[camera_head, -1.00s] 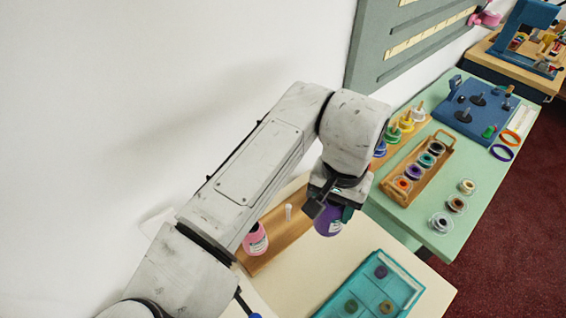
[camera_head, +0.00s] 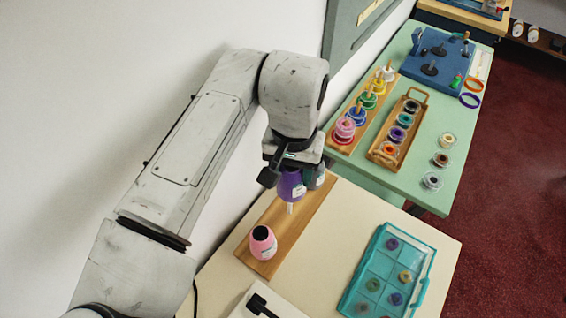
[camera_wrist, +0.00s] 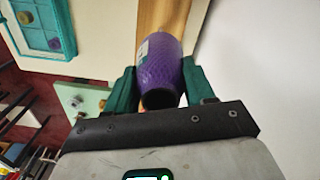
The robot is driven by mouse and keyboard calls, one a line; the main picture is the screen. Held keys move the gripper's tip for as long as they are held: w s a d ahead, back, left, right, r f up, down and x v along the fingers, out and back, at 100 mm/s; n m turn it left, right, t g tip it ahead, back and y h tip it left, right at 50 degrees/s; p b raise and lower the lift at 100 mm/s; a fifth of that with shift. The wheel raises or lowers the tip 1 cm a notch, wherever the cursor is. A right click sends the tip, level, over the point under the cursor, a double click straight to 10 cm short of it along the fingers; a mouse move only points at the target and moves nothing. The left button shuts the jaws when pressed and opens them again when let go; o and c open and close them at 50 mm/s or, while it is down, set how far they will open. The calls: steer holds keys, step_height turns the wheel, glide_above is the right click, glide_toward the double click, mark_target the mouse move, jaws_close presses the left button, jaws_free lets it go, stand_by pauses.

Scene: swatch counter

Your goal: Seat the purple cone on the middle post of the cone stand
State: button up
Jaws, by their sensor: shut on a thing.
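My gripper (camera_head: 291,168) is shut on the purple cone (camera_head: 291,187) and holds it over the wooden cone stand (camera_head: 306,221). In the wrist view the purple cone (camera_wrist: 160,72) sits between the two green fingers, with the stand's wood (camera_wrist: 163,14) beyond it. A pale post (camera_head: 290,208) shows just below the cone in the head view; I cannot tell whether they touch. A pink cone (camera_head: 263,243) with a dark top stands at the near end of the stand. A grey-green shape beside the purple cone is partly hidden and unclear.
A teal tray (camera_head: 425,283) with small spools lies at the right of the cream table (camera_head: 350,215). The green table (camera_head: 437,181) behind holds a spool rack, a wooden carrier and loose spools. The white wall is at the left.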

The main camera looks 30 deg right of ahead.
steer(key=shift+f, duration=0.2)
steer(key=shift+f+b, duration=1.8)
steer(key=shift+b, duration=0.1)
steer(key=shift+f+b, duration=2.15)
steer(key=shift+f, duration=1.65)
steer(key=o, duration=1.2)
step_height(320, 180, up, 11)
steer(key=shift+f, duration=0.1)
